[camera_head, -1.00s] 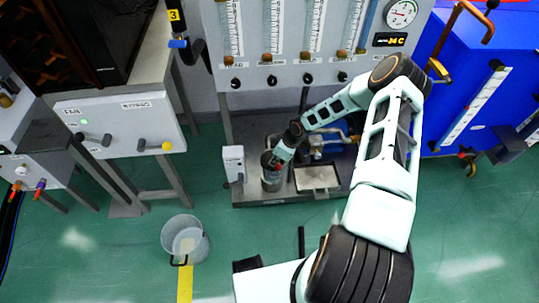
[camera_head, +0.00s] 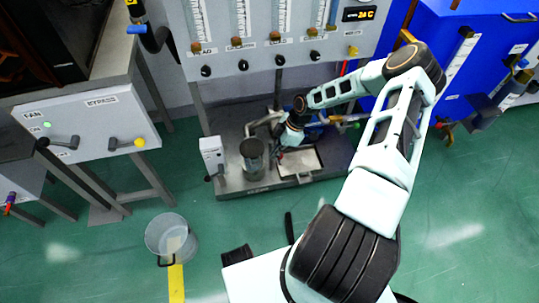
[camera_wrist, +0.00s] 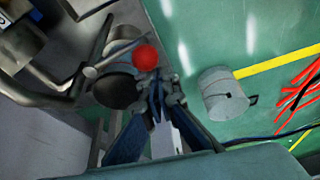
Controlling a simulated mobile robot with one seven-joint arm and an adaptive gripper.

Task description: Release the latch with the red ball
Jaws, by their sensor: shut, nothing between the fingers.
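The red ball (camera_wrist: 146,57) shows in the wrist view, just beyond my fingertips, at the end of a grey metal lever (camera_wrist: 104,65). My gripper (camera_wrist: 157,88) is shut and empty, its tips pointing toward the ball; I cannot tell whether they touch it. In the head view my gripper (camera_head: 281,154) is low over the grey bench, between the metal canister and the shallow tray. The ball is too small to make out surely there, and the latch itself is not clear.
The metal canister (camera_head: 253,160) stands left of my gripper, and the shallow tray (camera_head: 300,177) lies to its right. Pipes (camera_head: 262,124) run behind. A panel with gauges (camera_head: 275,50) rises above. A bucket (camera_head: 171,236) stands on the open green floor.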

